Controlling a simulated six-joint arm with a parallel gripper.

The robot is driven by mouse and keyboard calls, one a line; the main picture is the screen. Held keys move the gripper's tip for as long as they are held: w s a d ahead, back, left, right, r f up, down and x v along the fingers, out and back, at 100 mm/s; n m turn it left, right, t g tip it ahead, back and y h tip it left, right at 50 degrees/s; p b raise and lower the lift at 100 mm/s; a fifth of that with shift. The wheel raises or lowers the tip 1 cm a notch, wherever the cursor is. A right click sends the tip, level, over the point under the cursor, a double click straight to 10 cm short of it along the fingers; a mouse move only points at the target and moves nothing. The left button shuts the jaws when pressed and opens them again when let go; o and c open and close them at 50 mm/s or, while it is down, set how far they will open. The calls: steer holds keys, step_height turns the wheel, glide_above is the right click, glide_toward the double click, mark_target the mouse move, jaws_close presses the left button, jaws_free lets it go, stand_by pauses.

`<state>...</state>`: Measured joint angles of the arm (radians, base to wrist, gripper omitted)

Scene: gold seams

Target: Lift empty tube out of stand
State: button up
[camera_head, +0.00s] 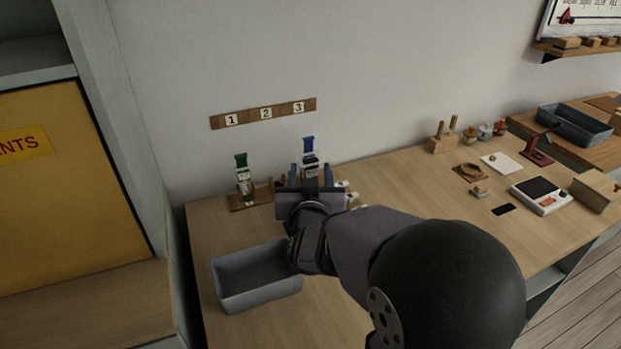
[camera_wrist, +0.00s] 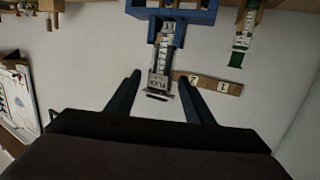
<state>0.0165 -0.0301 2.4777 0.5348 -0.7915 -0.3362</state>
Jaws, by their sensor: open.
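A tube with a blue top (camera_head: 309,158) stands upright at the back of the bench, and the wrist view shows it as a labelled tube (camera_wrist: 165,48) in a blue stand (camera_wrist: 205,15). A green-topped tube (camera_head: 242,172) stands to its left in a wooden stand (camera_head: 262,193); it also shows in the wrist view (camera_wrist: 243,40). I cannot tell whether either tube is empty. My gripper (camera_head: 310,172) is open. In the wrist view its fingertips (camera_wrist: 159,78) lie either side of the tube's top end, with gaps showing. My gripper and arm hide the blue stand's base in the head view.
A grey bin (camera_head: 257,292) sits at the front left of the bench. A 1-2-3 sign (camera_head: 264,113) hangs on the wall behind. A scale (camera_head: 541,195), a dark phone-like slab (camera_head: 503,209) and small wooden items lie to the right. The bench middle is partly clear.

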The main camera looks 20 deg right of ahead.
mark_target(310, 163)
steer(key=shift+x, duration=2.75)
steer(key=c, duration=1.1)
